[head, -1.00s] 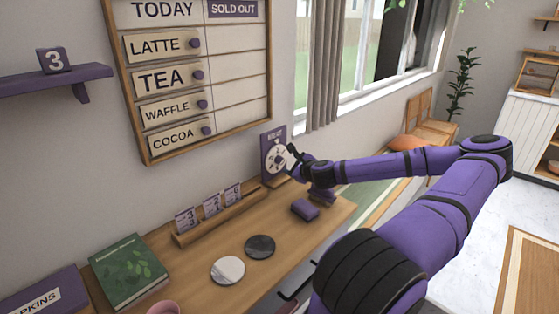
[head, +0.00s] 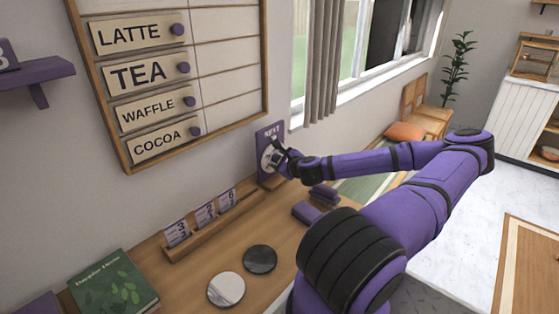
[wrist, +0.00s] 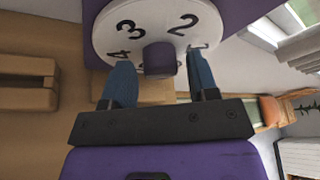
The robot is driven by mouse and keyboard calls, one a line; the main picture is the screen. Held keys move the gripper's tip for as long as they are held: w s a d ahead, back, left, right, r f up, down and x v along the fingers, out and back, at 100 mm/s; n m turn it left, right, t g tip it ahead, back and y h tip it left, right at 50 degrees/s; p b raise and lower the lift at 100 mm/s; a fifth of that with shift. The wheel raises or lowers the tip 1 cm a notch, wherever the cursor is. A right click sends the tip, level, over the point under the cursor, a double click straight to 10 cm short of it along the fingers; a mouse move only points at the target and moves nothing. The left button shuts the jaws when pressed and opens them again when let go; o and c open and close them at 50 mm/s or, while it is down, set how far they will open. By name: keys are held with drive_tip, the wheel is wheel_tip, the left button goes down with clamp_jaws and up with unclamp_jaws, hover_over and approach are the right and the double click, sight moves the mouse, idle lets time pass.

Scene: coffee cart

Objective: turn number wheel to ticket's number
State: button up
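The number wheel (head: 265,158) is a white disc on a purple board marked NEXT (head: 270,133), standing on the counter against the wall. In the wrist view the wheel (wrist: 105,42) shows a 4, 3, 2 and part of another numeral around a purple centre knob (wrist: 160,59). My gripper (wrist: 160,72) is open, its two blue fingers on either side of the knob with gaps showing; contact is not visible. In the head view my gripper (head: 276,160) covers part of the wheel. Several tickets, including one ticket (head: 205,215), stand in a wooden holder (head: 216,226); their numbers are hard to read.
Two round coasters, one dark (head: 260,259) and one pale (head: 226,289), lie on the counter. A green book (head: 113,283) is at left, purple blocks (head: 308,212) near my arm. A menu board (head: 190,80) hangs above. A numbered block (head: 8,54) is cut off on the shelf.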

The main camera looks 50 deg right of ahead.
drive_tip(key=c, duration=0.7)
drive_tip(key=shift+m, duration=0.3)
drive_tip(key=m+y, duration=0.1)
drive_tip(key=m, duration=0.1)
drive_tip(key=m+y, duration=0.1)
drive_tip(key=shift+d+r+g+y, duration=0.1)
drive_tip(key=shift+d+g+y, duration=0.15)
drive_tip(key=shift+g+y, duration=0.05)
drive_tip(key=m+y, duration=0.3)
drive_tip(key=m, duration=0.1)
drive_tip(key=shift+d, duration=0.2)
drive_tip(key=o, duration=0.9)
